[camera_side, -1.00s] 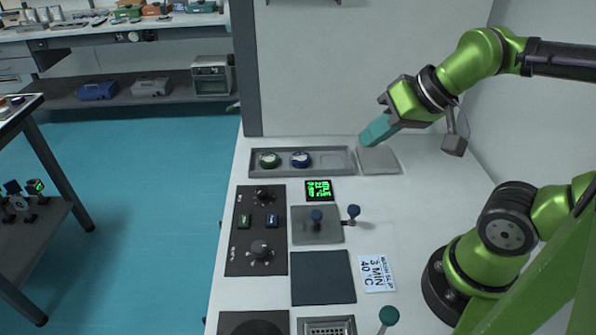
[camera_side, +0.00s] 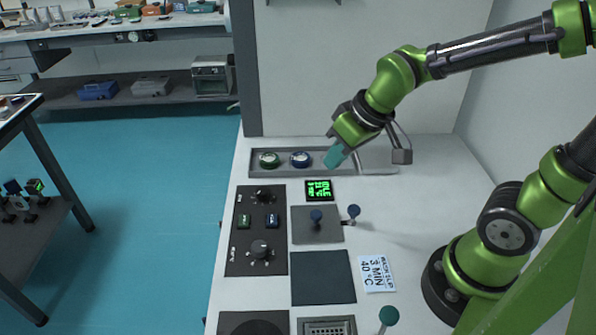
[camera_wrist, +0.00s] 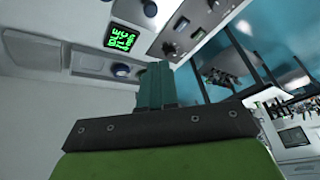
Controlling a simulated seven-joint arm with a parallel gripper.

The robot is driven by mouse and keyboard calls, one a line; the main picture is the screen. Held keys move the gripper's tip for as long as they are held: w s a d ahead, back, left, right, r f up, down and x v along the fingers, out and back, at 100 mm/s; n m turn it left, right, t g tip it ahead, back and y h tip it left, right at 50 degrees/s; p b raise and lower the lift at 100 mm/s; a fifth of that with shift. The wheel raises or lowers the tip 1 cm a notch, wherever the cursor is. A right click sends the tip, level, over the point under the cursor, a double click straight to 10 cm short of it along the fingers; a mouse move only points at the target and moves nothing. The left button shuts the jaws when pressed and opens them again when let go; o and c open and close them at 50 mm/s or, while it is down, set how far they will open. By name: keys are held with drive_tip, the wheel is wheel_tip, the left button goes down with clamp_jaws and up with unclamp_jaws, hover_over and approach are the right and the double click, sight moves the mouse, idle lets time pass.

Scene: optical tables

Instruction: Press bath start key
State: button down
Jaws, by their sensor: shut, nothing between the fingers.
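A dark control panel (camera_side: 256,230) lies on the white bench in the side view, with a green key (camera_side: 244,221), a blue key (camera_side: 272,221) and black knobs. I cannot read which key is the bath start key. My gripper (camera_side: 334,157), with teal fingers, is shut and empty above the grey tray's right end, to the upper right of the panel. In the wrist view the shut teal fingers (camera_wrist: 156,84) point toward the bench, and part of the dark panel (camera_wrist: 185,30) shows beyond them.
A grey tray (camera_side: 330,172) holds a green and a blue round item. A printed card (camera_side: 376,273) lies at the right.

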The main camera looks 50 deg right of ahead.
drive_tip(key=w+a+f+n, duration=0.4)
drive_tip(key=w+f+n, duration=0.2)
drive_tip(key=w, duration=0.1)
drive_tip(key=n+t+y, duration=0.3)
drive_tip(key=n, duration=0.6)
hover_over(247, 221)
drive_tip(key=shift+f, duration=0.15)
drive_tip(key=shift+s, duration=0.1)
drive_tip(key=shift+f, duration=4.45)
drive_tip(key=shift+f, duration=0.15)
drive_tip(key=shift+f, duration=0.25)
